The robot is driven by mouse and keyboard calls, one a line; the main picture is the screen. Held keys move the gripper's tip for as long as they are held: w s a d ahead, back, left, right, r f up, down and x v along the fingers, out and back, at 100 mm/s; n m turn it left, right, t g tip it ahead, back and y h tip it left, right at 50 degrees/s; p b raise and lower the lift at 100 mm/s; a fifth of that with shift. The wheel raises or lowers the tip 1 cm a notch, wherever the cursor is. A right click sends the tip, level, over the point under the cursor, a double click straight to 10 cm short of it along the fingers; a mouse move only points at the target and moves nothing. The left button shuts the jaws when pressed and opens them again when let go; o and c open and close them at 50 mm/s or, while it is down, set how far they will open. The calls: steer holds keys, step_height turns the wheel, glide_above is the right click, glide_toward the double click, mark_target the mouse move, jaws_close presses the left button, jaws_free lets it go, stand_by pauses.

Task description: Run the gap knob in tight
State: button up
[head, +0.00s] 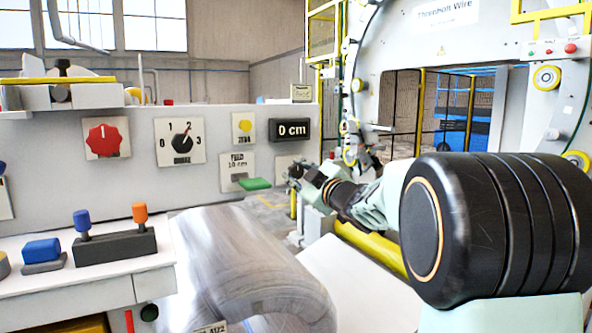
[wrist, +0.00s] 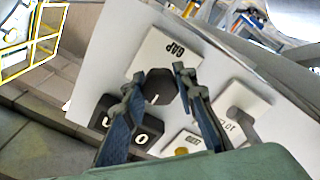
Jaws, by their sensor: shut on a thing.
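The gap knob (wrist: 159,86) is a dark round knob with a pale pointer line, on a white plate marked GAP (wrist: 172,52), upside down in the wrist view. My gripper (wrist: 158,80) has its two fingers on opposite sides of the knob and is shut on it. In the head view my gripper (head: 304,172) reaches the right end of the grey panel (head: 215,122) and hides the knob there. Part of a pale plate (head: 285,162) shows beside it.
The panel also holds a red knob (head: 103,138), a black 0-to-3 dial (head: 181,139), a yellow button (head: 245,125) and a feed plate with a green paddle (head: 255,184). A shiny metal coil (head: 235,265) lies below. A large ring machine (head: 385,40) stands behind.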

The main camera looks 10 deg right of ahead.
steer(key=shift+f, duration=0.1)
stand_by(0.5)
steer(key=o, duration=1.2)
steer(key=shift+s, duration=0.15)
steer(key=v, duration=1.2)
steer(key=shift+f, duration=0.1)
